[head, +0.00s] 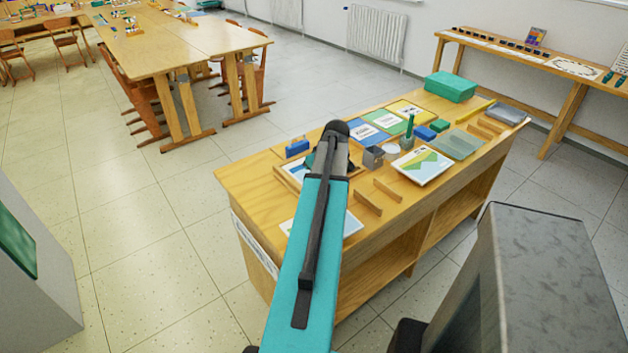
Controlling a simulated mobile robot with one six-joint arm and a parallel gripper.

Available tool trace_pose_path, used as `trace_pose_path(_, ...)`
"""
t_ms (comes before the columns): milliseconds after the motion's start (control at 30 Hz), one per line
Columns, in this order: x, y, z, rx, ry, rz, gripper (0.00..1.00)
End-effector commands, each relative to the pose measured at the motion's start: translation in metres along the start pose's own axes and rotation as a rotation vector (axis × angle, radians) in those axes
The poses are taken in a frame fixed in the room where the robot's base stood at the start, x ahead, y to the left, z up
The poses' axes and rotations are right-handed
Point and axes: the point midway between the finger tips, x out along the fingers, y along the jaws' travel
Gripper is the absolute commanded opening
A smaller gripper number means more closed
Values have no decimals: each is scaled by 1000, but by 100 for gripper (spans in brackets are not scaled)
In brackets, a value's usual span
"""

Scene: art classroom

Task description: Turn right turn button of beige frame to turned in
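A beige frame (284,178) seems to lie flat near the left end of the wooden cabinet top (250,190). A pale and blue sheet (297,169) shows at its left part. My arm (318,220) reaches up across the picture and covers most of the frame. Its turn buttons are hidden or too small to make out. My gripper is hidden behind the arm, so its fingers and their distance from the frame do not show.
Small wooden strips (368,202) and a white picture card (424,165) lie right of my arm. A blue block (297,147) sits behind the frame. Floor (140,240) left of the cabinet is clear.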

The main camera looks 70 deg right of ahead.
Motion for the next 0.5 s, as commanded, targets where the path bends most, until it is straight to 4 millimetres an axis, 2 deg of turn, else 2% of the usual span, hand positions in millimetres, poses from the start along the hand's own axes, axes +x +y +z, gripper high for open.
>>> trace_pose_path(300,0,-1,0,-3,-1,-2,0)
trace_pose_path(400,0,-1,0,-3,-1,-2,20)
trace_pose_path(433,0,-1,0,-2,-1,-2,23)
trace_pose_path(500,0,-1,0,-2,-1,-1,23)
